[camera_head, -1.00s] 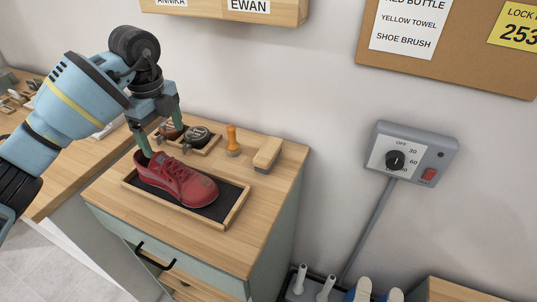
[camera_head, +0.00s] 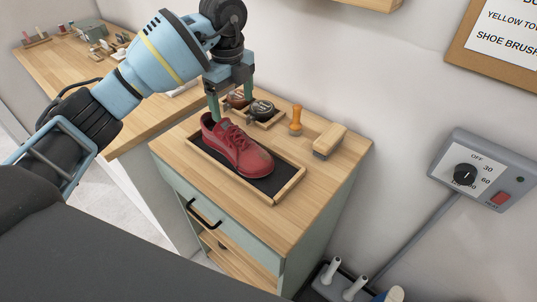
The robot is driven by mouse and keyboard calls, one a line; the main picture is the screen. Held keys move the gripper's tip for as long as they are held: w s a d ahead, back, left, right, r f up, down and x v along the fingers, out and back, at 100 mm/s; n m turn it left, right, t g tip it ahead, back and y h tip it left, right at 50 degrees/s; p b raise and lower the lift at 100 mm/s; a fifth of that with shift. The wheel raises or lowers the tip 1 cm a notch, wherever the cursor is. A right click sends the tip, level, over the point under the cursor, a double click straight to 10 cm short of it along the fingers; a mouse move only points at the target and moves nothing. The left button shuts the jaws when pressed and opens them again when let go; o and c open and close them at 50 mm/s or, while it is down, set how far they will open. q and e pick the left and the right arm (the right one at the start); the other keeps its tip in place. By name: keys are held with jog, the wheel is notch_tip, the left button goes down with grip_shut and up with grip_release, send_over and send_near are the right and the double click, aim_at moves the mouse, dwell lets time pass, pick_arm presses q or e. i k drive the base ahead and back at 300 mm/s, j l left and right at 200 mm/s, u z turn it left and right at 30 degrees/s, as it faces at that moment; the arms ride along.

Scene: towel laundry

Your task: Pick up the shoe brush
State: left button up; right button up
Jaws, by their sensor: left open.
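The shoe brush (camera_head: 329,141) lies at the back right of the wooden cabinet top, a pale wooden block with dark bristles underneath. My left gripper (camera_head: 231,108) is open above the back left of the cabinet. My right gripper is not in view.
The shoe sits in a wooden tray (camera_head: 274,196) with a dark mat. A small upright orange-handled tool (camera_head: 296,121) stands between the polish tins (camera_head: 263,109) and the brush. A dial box (camera_head: 480,172) is on the wall at right. The cabinet top's front right is clear.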

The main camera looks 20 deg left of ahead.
aim_at(324, 146)
jog(key=j+z, duration=0.2)
jog(key=z, duration=0.15)
jog(key=j+z, duration=0.25)
jog(key=z, duration=0.15)
jog(key=j+z, duration=0.35)
jog(key=i+l, duration=0.05)
jog(key=l, duration=0.05)
